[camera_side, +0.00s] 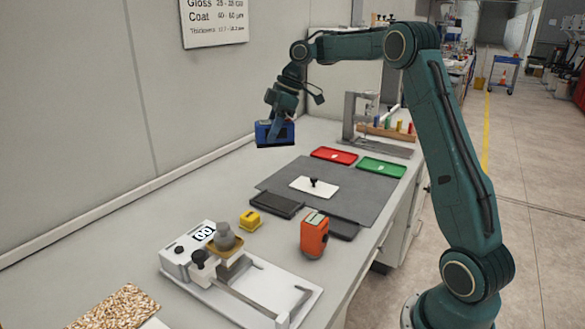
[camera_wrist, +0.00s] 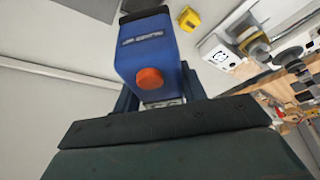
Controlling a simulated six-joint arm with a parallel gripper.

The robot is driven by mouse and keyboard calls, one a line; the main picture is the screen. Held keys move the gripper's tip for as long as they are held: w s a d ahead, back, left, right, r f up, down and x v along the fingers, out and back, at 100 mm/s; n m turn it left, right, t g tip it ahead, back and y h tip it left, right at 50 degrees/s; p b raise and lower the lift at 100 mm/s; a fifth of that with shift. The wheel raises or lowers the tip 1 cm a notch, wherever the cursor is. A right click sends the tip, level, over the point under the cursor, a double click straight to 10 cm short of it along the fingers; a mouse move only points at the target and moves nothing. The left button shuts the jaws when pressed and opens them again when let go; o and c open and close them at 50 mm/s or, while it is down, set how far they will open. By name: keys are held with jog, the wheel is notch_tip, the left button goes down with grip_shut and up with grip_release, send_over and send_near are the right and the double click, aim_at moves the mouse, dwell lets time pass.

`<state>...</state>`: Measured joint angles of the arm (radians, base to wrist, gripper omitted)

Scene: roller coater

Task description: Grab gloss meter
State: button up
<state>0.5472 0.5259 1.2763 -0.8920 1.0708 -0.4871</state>
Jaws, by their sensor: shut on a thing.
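My gripper (camera_side: 281,124) is shut on a blue box-shaped meter (camera_side: 263,134), which looks like the gloss meter, and holds it in the air above the back of the bench. In the wrist view the blue meter (camera_wrist: 143,50) sits between the fingers of my gripper (camera_wrist: 158,93). The underside of the meter is hidden in the side view.
An orange handheld device (camera_side: 314,236) stands at the bench's front edge. A grey mat (camera_side: 275,180) holds a white plate (camera_side: 305,187). Red (camera_side: 334,155) and green (camera_side: 381,167) trays lie beyond. A white roller coater (camera_side: 240,275) and yellow block (camera_side: 250,220) are nearer.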

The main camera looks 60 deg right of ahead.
jog(key=shift+r, duration=1.05)
jog(key=shift+s+r, duration=0.1)
